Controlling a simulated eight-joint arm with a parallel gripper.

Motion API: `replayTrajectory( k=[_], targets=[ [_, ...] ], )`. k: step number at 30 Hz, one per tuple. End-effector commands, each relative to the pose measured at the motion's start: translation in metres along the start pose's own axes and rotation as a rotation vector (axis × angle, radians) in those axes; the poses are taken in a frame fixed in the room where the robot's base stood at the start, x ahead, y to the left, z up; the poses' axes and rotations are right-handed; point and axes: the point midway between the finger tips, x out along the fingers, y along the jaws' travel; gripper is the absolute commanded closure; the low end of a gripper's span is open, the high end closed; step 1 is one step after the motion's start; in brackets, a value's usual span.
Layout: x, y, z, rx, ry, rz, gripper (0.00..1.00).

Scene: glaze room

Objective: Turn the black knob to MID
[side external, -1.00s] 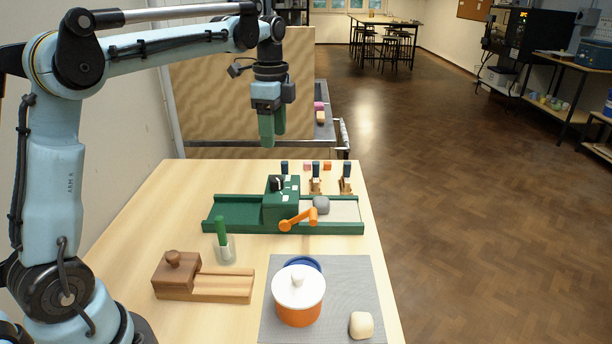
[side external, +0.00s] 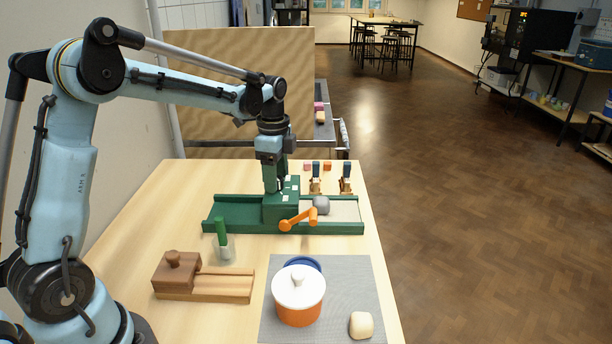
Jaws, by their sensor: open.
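The green machine (side external: 281,210) stands on the table, with white marks on its sloped top and an orange crank (side external: 300,219) on its near side. The black knob is on the left of that top, but my gripper's green fingers now cover it. My gripper (side external: 271,186) points straight down over the knob's place, with its fingertips at or just above the machine's top. It is open. I cannot tell whether the fingers touch the knob, and the knob's setting and the lettering of the marks cannot be read.
A green trough (side external: 236,212) runs left from the machine, and a grey lump (side external: 321,205) lies on its right side. Small clamps (side external: 345,184) stand behind. Nearer are a green-handled tool in a cup (side external: 224,244), a wooden block (side external: 177,275), and a white-lidded orange pot (side external: 298,296).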

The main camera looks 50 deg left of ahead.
Motion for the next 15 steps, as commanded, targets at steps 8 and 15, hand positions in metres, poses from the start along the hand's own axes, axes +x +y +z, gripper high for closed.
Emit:
replayTrajectory(
  k=[8, 15],
  targets=[
    [-0.0002, 0.0000, 0.0000, 0.000, 0.000, 0.000, 0.62],
    [-0.0004, 0.0000, 0.0000, 0.000, 0.000, 0.000, 0.95]
  ],
)
